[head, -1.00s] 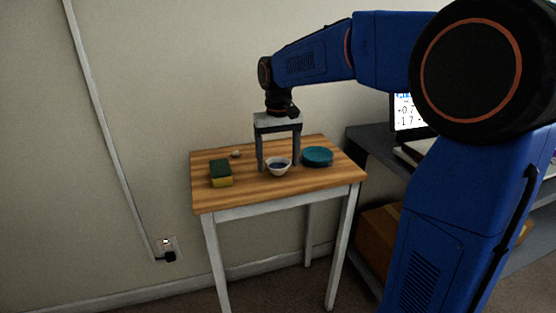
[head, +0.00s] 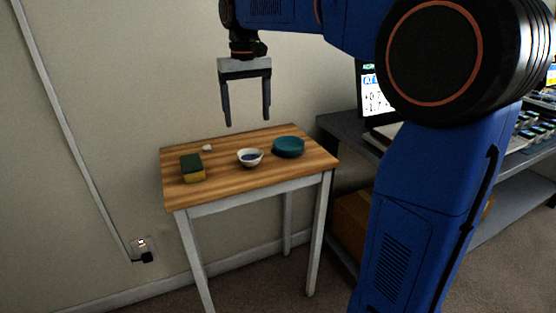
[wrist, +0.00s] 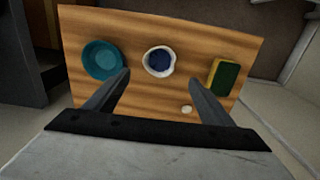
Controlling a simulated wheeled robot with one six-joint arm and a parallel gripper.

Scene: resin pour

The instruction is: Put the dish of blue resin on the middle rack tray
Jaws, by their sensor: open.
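The dish of blue resin (head: 250,158) is a small white bowl with dark blue inside, upright on the small wooden table (head: 225,186). It also shows in the wrist view (wrist: 159,62), between and beyond my fingertips. My gripper (head: 248,122) is open and empty, raised above the table and the dish. It also shows in the wrist view (wrist: 163,84) with its two fingers wide apart. No middle rack tray can be made out in these frames.
A teal dish (head: 289,146) stands right of the white one. A green and yellow sponge (head: 193,168) and a small pale lump (head: 207,148) lie to the left. A grey desk (head: 345,130) with a screen (head: 370,92) stands at the right. The wall is close behind.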

